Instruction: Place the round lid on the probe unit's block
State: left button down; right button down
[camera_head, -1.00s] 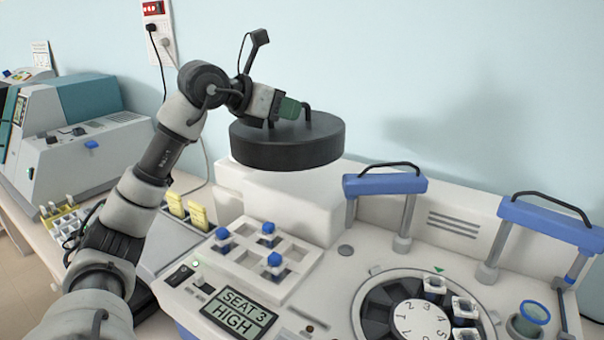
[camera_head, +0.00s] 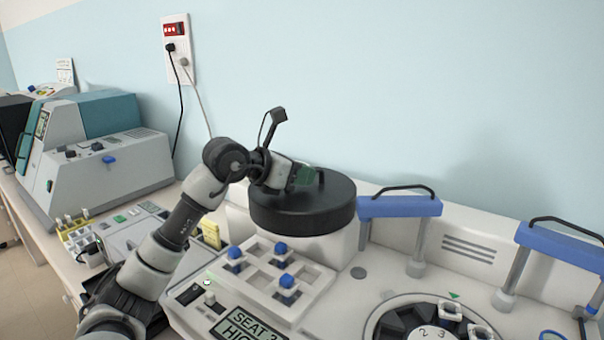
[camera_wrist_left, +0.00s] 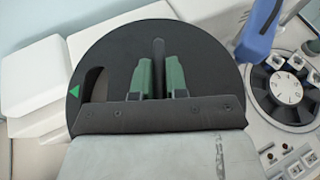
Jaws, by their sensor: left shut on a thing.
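The round lid (camera_head: 290,212) is a thick black disc with a black handle on top. My left gripper (camera_head: 305,178) is shut on that handle, its green fingertips on either side of it. In the left wrist view the lid (camera_wrist_left: 115,50) shows from above, with a curved slot and a green triangle at its left, and the fingers (camera_wrist_left: 160,78) flank the handle. The probe unit's white block (camera_head: 335,250) is directly below the lid, which hides its top. The lid looks level and very close to the block; I cannot tell whether it touches. My right gripper is out of view.
A white rack (camera_head: 262,292) with blue-capped vials is in front of the block. Blue-topped arches (camera_head: 400,206) and a numbered carousel (camera_head: 432,332) are at the right. A grey and teal machine (camera_head: 105,165) stands at the left. The wall is close behind.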

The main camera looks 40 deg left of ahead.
pick_arm(q)
jog(key=c, duration=1.1)
grip_release()
jog(key=shift+c, duration=0.2)
jog(key=shift+s+a, duration=0.1)
jog(key=shift+s, duration=0.1)
jog(key=b+v, duration=0.5)
jog(key=v, duration=0.6)
jog(key=shift+s+r, duration=0.25)
